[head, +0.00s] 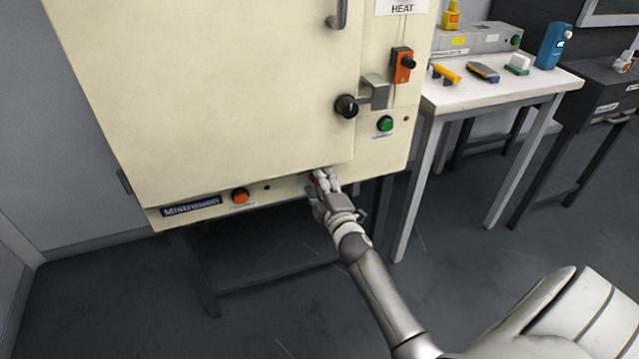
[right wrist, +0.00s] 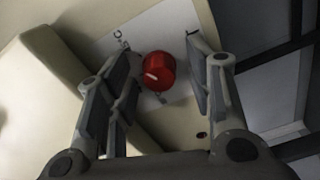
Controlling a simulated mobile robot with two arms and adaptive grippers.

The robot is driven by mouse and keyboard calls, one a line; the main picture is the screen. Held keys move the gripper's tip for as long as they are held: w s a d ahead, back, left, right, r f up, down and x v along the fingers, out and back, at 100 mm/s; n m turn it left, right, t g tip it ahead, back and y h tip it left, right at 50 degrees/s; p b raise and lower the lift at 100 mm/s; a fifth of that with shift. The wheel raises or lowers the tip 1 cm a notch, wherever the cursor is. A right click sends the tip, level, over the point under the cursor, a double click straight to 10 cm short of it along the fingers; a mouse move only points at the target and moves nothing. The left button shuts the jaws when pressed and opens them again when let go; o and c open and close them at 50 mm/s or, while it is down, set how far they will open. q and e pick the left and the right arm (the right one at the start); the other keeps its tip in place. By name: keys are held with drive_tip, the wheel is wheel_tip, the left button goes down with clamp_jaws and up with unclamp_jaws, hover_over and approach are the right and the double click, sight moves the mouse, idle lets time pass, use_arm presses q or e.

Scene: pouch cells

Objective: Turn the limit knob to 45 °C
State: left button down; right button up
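The limit knob (right wrist: 158,71) is a red round knob with a white pointer line, on a white label plate (right wrist: 112,42) with dark print in the right wrist view. The print is too small to read fully. In the head view the knob is a small bit of red mostly hidden by my gripper, on the oven's lower front strip. My right gripper (head: 321,178) is at the knob. In the right wrist view its fingers (right wrist: 165,82) are apart on either side of the knob, with gaps showing. My left gripper is not in view.
The cream oven (head: 220,90) fills the head view's left and middle. Its strip has an orange button (head: 240,195). A black knob (head: 346,106), green button (head: 385,124) and orange switch (head: 402,65) sit above. A white table (head: 500,95) with tools stands to the right.

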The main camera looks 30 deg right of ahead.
drive_tip(key=v, duration=1.2)
drive_tip(key=shift+f, duration=0.1)
idle(0.4)
